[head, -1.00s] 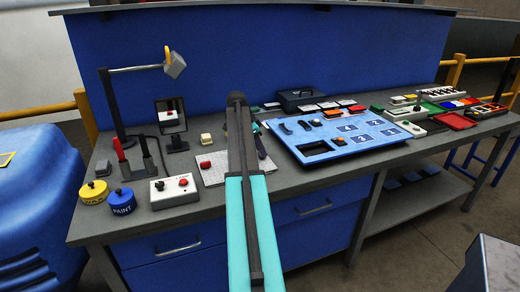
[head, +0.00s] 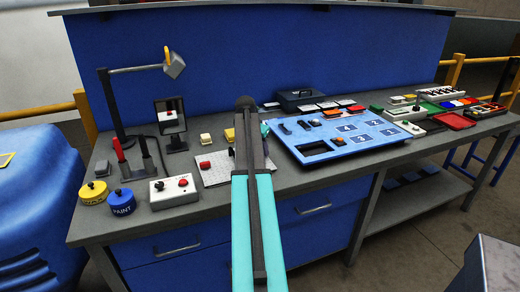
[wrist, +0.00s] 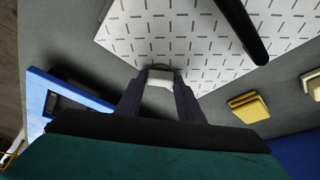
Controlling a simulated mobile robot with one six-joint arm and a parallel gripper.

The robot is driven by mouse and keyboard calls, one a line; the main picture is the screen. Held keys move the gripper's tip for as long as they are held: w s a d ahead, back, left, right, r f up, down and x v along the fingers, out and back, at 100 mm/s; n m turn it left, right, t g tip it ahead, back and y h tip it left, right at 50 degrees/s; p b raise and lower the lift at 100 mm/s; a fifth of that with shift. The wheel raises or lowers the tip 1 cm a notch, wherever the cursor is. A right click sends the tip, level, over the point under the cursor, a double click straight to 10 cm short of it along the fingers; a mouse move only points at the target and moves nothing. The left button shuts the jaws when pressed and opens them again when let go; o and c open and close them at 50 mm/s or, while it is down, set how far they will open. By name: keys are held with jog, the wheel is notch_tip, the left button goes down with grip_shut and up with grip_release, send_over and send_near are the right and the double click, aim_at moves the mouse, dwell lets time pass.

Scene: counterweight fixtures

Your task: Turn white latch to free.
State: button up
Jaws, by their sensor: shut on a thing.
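The white latch (wrist: 160,78) shows in the wrist view as a small pale block at the edge of a white slotted plate (wrist: 185,35). My gripper (wrist: 159,84) is shut on it, with one dark finger on each side. The fingers cover the latch's sides, and its exact turn angle is hard to tell. In the head view the plate (head: 212,176) lies on the bench, left of my arm. There my arm hides the latch, and the gripper cannot be made out.
A dark rod (wrist: 242,28) crosses the plate near the gripper. Yellow blocks (wrist: 248,106) lie beside the plate. A blue tray board (head: 345,140) stands right of my arm.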

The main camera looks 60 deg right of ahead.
jog(key=n+t, duration=0.1)
jog(key=n, duration=0.1)
jog(key=n+t+p, duration=0.1)
jog(key=n, duration=0.2)
jog(key=shift+s, duration=0.2)
jog(key=shift+s+d+n+t+y, duration=0.1)
jog(key=shift+n+t+y, duration=0.35)
jog(key=shift+n, duration=1.1)
jog(key=shift+d+n+t+y, duration=0.1)
jog(key=shift+n+t+y, duration=0.35)
jog(key=shift+n, duration=1.1)
jog(key=o, duration=1.1)
jog(key=shift+c, duration=0.2)
jog(key=b+v, duration=0.1)
jog(key=v, duration=1.2)
jog(key=shift+r+b, duration=0.3)
jog(key=shift+r, duration=0.05)
